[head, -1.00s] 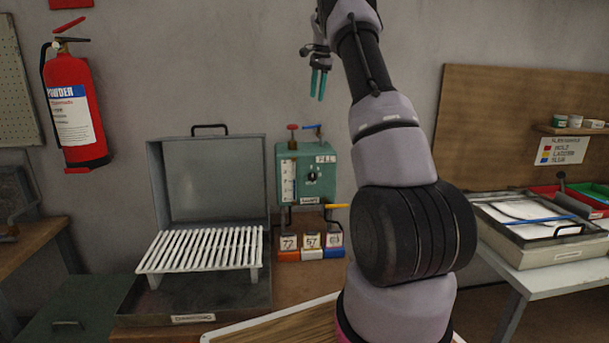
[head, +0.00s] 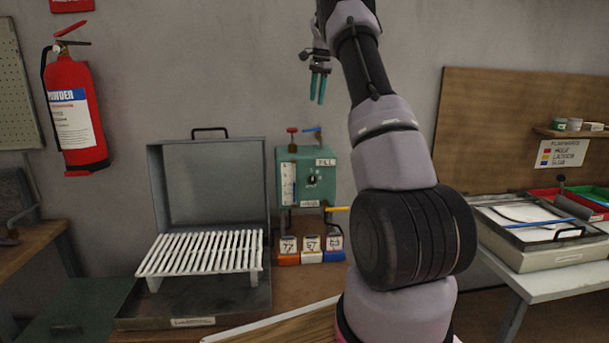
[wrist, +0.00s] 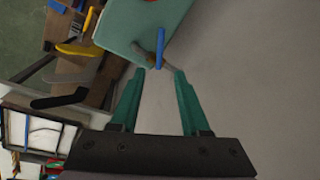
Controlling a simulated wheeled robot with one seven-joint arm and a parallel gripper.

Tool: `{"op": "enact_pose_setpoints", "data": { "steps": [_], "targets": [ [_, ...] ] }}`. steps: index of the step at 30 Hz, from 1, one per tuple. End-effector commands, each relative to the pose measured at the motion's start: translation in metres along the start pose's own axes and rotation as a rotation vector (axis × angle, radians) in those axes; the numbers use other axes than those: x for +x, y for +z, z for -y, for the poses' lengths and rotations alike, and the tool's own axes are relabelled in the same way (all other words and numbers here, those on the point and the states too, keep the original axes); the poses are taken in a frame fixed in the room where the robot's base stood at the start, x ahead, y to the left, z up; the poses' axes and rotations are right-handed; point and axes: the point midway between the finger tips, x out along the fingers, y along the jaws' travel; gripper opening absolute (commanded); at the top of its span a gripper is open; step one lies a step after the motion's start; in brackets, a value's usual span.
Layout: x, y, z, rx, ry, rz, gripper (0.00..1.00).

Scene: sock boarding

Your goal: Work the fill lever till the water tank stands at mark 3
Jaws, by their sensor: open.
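The water tank unit is a green box (head: 316,168) on the bench in the head view, with a white gauge strip (head: 288,184) on its left and a dark dial on its front. The gauge is too small to read. A blue lever (head: 312,128) stands on top near the FILL label (head: 325,162); it also shows in the wrist view (wrist: 160,46). My gripper (head: 317,102) is open and empty, above the box with its green fingers pointing down. In the wrist view the blue lever lies just beyond the gap between the fingertips (wrist: 160,72), with no visible contact.
A red-topped knob (head: 292,131) stands beside the blue lever. A yellow lever (head: 337,209) sticks out at the lower right of the box. Number-tagged blocks (head: 310,245) stand in front. An open grey case with a white rack (head: 203,251) is to the left. Bare wall lies behind.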

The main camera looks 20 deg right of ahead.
Motion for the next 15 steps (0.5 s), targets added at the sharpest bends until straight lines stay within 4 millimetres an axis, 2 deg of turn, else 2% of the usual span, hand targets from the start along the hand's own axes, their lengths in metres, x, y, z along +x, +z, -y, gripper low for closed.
{"op": "enact_pose_setpoints", "data": {
  "steps": [3,6,11,15],
  "targets": [
    [0.001,0.019,0.001,-0.005,0.004,0.001,0.46],
    [0.001,0.029,0.0,-0.002,0.002,0.001,0.46],
    [0.011,0.032,0.0,0.0,0.002,0.003,0.46],
    [0.034,0.032,-0.001,0.0,0.004,0.003,0.46]
  ]
}}
